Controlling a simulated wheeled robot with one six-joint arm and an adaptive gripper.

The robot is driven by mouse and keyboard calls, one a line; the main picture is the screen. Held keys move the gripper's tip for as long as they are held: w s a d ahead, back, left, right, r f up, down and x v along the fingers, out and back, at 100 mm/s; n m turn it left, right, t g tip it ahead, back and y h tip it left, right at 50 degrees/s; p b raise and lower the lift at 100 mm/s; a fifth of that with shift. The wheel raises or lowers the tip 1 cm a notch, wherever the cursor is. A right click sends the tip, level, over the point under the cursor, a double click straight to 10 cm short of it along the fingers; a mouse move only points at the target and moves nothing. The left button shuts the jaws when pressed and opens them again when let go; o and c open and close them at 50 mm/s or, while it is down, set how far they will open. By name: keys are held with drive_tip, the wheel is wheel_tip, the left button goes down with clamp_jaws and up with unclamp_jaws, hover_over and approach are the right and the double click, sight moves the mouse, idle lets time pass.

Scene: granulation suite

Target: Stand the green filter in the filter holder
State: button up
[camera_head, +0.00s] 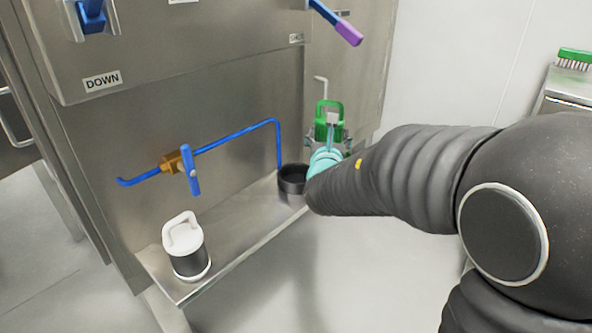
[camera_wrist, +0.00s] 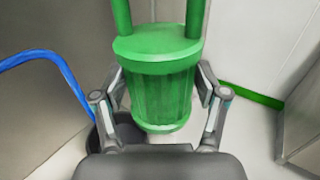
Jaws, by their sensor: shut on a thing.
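The green filter (camera_head: 328,113) has a loop handle on top and is upright in my gripper (camera_head: 333,134). In the wrist view the ribbed body of the green filter (camera_wrist: 162,90) fills the space between the two fingers of my gripper (camera_wrist: 160,100), one on each side. The filter holder looks to be the black round cup (camera_head: 291,181) on the steel ledge. The filter is above and to the right of it in the head view. In the wrist view a dark rim (camera_wrist: 122,128) shows partly behind the left finger and filter.
A white-handled filter with a dark body (camera_head: 187,246) stands at the near end of the steel ledge (camera_head: 228,240). A blue pipe (camera_head: 235,134) with a blue valve lever (camera_head: 190,170) runs behind the ledge. A purple-tipped lever (camera_head: 347,33) sticks out above.

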drive_tip(key=shift+w+a+f+b, duration=0.15)
drive_tip(key=shift+w+a+f, duration=0.05)
drive_tip(key=shift+a+f, duration=1.2)
drive_tip(key=shift+w+a+f+b, duration=0.2)
drive_tip(key=shift+a+f, duration=0.95)
drive_tip(key=shift+f, duration=0.4)
drive_tip(key=shift+w+a+f+b, duration=0.15)
drive_tip(key=shift+a+f, duration=1.15)
drive_tip(key=shift+f, duration=0.15)
drive_tip(key=shift+f+b, duration=0.3)
drive_tip(key=shift+b, duration=0.05)
drive_tip(key=shift+f+b, duration=0.35)
drive_tip(key=shift+b, duration=0.05)
drive_tip(key=o, duration=1.4)
drive_tip(key=shift+r, duration=0.15)
